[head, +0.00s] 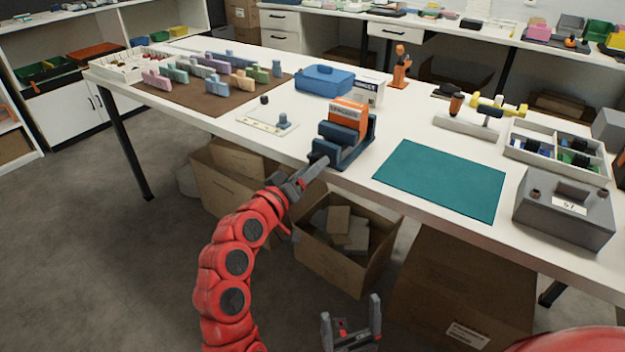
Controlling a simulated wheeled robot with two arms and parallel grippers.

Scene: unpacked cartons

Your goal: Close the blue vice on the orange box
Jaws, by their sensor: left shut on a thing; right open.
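The blue vice (352,154) stands at the front edge of the white table, left of the green mat. The orange box (349,113) sits upright between its jaws, with its top above them. I cannot tell whether both jaws touch the box. My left gripper (314,167) reaches up to the front left of the vice and is shut on the vice's handle (317,157), which is mostly hidden by the fingers. My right gripper (351,320) is open and empty, low in front of the table, away from the vice.
A green mat (440,180) lies right of the vice. A grey box (563,212) and a divided tray (557,150) stand farther right. A blue case (324,80) and white carton (369,91) are behind. Open cartons (345,265) stand below the table edge.

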